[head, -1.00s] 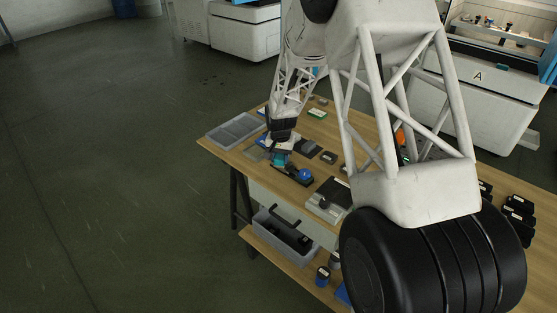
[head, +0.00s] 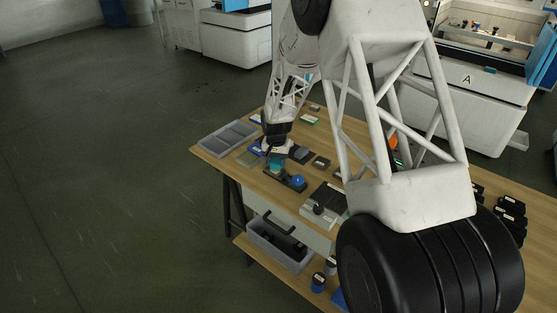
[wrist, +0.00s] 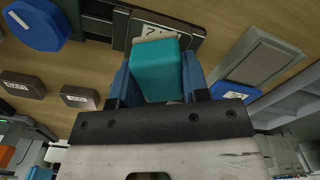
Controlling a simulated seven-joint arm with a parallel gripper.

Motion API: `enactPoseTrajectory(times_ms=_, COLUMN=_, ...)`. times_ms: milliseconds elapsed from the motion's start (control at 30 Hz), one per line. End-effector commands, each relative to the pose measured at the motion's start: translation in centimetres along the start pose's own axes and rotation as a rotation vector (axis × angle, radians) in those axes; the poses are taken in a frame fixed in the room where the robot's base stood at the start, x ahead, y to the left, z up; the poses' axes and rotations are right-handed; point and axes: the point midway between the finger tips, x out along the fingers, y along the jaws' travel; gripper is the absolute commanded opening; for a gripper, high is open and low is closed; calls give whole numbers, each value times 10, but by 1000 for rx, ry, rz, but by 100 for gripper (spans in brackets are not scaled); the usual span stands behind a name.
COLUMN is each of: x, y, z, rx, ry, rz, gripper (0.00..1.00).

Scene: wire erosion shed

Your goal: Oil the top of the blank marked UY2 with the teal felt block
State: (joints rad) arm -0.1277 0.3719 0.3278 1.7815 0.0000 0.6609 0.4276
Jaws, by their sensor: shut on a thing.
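The teal felt block (wrist: 160,72) is held between the two blue fingers of my gripper (wrist: 158,82) in the wrist view. It also shows in the head view (head: 277,163), under my gripper (head: 275,152) near the table's left end. In the wrist view a dark blank (wrist: 188,45) with a white label lies just past the teal block, which hides part of it. Its label is upside down and I cannot read it surely. I cannot tell whether the teal block touches it. Other dark blanks with labels (wrist: 22,85) (wrist: 78,97) lie to the left.
A grey divided tray (head: 228,138) stands at the table's (head: 208,152) left corner. A blue-topped round thing (head: 298,181) sits just right of my gripper. A white-and-dark device (head: 322,205) is nearer the front. A grey bin (head: 280,247) stands below on a lower shelf.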

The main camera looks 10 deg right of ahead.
Motion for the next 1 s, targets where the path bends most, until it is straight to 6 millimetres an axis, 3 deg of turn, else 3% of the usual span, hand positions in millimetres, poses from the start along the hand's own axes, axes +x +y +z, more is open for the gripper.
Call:
enactPoseTrajectory(times_ms=433, x=2, y=-20, z=37, rx=-2, ry=0, rz=0, gripper=23)
enactPoseTrajectory(times_ms=567, x=-23, y=-19, z=34, rx=0, ry=4, rz=-2, gripper=23)
enactPoseTrajectory(times_ms=1000, x=-61, y=-19, z=34, rx=0, ry=2, rz=-1, gripper=23)
